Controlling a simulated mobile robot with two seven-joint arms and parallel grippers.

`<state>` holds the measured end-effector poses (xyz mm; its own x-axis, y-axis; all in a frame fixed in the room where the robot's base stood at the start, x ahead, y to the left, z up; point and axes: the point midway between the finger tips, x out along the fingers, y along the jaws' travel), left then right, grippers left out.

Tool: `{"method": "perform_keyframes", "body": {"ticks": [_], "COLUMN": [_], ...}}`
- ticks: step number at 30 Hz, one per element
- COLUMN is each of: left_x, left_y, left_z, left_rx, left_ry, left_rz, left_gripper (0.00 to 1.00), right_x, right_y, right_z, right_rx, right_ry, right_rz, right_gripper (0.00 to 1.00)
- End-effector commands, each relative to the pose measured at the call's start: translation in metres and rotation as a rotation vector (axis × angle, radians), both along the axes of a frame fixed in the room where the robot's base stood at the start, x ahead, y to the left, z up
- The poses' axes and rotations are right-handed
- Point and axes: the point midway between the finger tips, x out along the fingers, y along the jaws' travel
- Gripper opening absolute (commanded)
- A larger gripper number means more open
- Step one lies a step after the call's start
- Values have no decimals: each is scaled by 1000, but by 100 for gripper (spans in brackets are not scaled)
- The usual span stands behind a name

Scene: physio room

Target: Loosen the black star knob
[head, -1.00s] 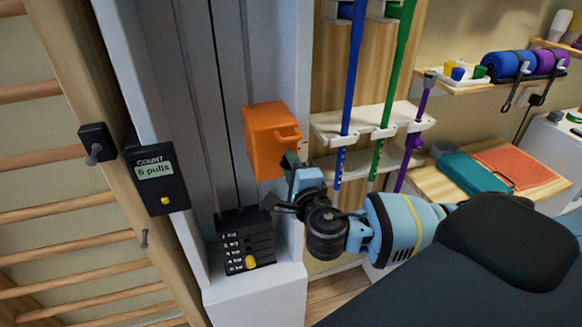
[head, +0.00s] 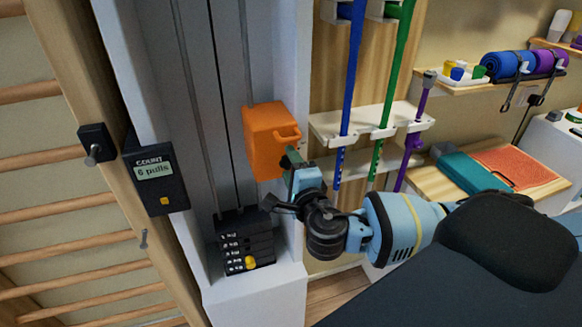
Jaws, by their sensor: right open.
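The orange carriage block (head: 268,140) sits on the grey column, with a small handle-like loop on its right face. I cannot make out a black star knob clearly; the lower right of the block is partly covered by my gripper. My right gripper (head: 284,182) is open at the block's lower right corner, its upper finger close to the block. I cannot tell whether it touches. My left gripper is not in view.
A black weight stack (head: 243,238) with a yellow pin stands below the gripper. A black counter (head: 157,172) reads "6 pulls". Wooden wall bars fill the left.

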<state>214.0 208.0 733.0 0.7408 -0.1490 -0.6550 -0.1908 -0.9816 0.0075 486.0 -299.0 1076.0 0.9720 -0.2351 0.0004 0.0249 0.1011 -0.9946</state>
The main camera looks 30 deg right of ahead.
Motion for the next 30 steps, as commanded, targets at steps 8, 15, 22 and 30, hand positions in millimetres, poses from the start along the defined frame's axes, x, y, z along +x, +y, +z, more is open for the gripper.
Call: {"method": "perform_keyframes", "body": {"ticks": [8, 15, 22, 30], "left_x": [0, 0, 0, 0], "left_y": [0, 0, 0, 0], "left_z": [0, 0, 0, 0], "left_rx": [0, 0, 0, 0], "left_ry": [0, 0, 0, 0], "left_rz": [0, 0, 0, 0], "left_gripper": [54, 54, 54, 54], "right_x": [-28, -63, -76, -76], "right_y": [7, 15, 18, 18], "right_z": [0, -1, 0, 0], "right_rx": [0, -1, -1, -1], "right_ry": [2, 1, 0, 0], "right_rz": [2, 1, 0, 0], "right_gripper": [54, 54, 54, 54]}}
